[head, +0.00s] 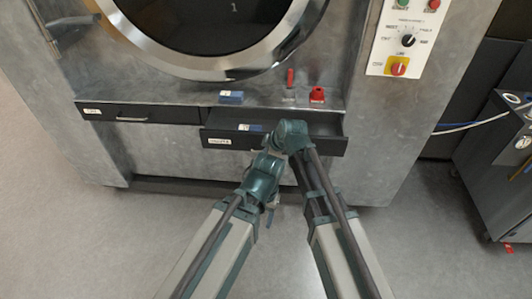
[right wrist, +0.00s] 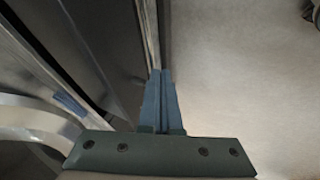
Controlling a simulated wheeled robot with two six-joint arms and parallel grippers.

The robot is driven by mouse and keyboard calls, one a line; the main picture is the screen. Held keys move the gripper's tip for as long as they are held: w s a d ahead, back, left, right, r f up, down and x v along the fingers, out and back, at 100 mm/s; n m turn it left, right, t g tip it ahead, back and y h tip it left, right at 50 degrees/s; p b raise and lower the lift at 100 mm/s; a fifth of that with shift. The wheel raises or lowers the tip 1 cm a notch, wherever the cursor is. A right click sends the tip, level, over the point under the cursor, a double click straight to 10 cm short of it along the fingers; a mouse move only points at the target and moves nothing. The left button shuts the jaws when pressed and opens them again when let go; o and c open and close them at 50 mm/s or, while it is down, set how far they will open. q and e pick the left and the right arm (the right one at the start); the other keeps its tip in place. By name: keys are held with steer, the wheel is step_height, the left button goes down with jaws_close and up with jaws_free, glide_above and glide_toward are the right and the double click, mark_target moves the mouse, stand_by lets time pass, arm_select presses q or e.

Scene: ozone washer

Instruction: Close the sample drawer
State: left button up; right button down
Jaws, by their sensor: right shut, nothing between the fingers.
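The sample drawer (head: 325,145) is the right one of two black drawers under the round washer door in the head view. It stands pulled out, with a pale label on its front and a small blue item (head: 250,127) inside. My right gripper (right wrist: 160,75) is shut and empty in the right wrist view, its blue fingertips close to the drawer's front edge; I cannot tell whether they touch. In the head view its arm ends over the drawer front and hides part of it. My left gripper (head: 269,158) is just left of it, before the front; its fingers are unclear.
The left drawer (head: 160,115) is closed. A blue block (head: 231,97), a red-handled part (head: 290,78) and a red piece (head: 317,95) are on the ledge above. A control panel (head: 400,38) is upper right, and a grey cabinet (head: 497,165) stands right. The floor in front is clear.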

steer(key=w, duration=1.5)
steer(key=shift+w, duration=0.1)
steer(key=shift+s, duration=0.4)
steer(key=s, duration=0.2)
steer(key=s+r+p, duration=0.1)
steer(key=shift+s, duration=0.4)
steer(key=p+v, duration=0.4)
steer(key=v, duration=0.1)
steer(key=p+v, duration=0.4)
steer(key=shift+d+r, duration=0.1)
steer(key=shift+r, duration=0.3)
arm_select(q)
step_height(320, 180, up, 9)
steer(key=d, duration=0.1)
steer(key=shift+r, duration=0.15)
